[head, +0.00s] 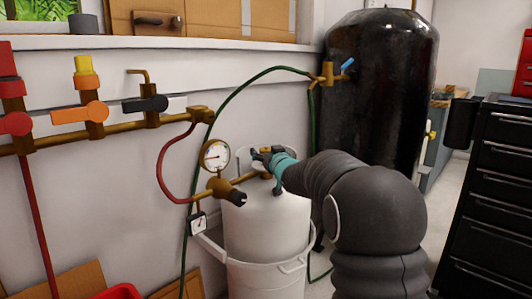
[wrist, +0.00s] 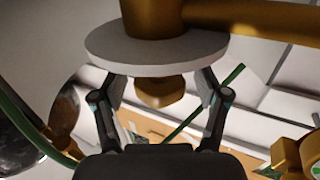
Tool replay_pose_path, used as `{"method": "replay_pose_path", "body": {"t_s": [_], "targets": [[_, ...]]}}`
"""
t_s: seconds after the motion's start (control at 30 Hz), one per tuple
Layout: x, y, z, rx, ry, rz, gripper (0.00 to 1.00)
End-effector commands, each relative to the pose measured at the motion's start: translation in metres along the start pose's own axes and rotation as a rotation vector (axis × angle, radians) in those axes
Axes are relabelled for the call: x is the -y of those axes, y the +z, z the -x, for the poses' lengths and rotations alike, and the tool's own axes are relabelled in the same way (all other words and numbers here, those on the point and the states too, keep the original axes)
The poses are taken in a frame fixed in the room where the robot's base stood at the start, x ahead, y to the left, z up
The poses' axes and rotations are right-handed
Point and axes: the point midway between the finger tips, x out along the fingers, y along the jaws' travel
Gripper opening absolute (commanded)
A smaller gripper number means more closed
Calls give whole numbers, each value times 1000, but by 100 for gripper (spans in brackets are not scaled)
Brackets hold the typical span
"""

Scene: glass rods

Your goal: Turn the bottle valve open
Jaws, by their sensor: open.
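The white gas bottle (head: 265,225) stands upright against the wall, inside a pale holder. The bottle valve at its top is brass and partly hidden behind my gripper (head: 268,159) in the head view. In the wrist view the valve shows as a pale round disc, the handwheel (wrist: 110,48), with a brass nut (wrist: 160,91) at its centre. My gripper (wrist: 161,82) is open. Its two fingers reach up on either side of the nut, with their tips near the handwheel's rim. I cannot tell whether they touch it. Nothing is held.
A pressure gauge (head: 215,155) and brass regulator sit left of the valve. A red hose (head: 160,175) and a green hose (head: 222,103) run close by. A large black tank (head: 375,90) stands behind my arm. A black drawer cabinet (head: 497,190) is at right.

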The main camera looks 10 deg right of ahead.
Motion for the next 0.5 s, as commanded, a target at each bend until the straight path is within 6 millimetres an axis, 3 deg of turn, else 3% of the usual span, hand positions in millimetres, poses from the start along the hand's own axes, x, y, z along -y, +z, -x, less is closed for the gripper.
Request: {"method": "replay_pose_path", "body": {"t_s": [0.23, 0.47, 0.5], "targets": [[0, 0, 0, 0, 0, 0, 71], [0, 0, 0, 0, 0, 0, 14], [0, 0, 0, 0, 0, 0, 13]]}}
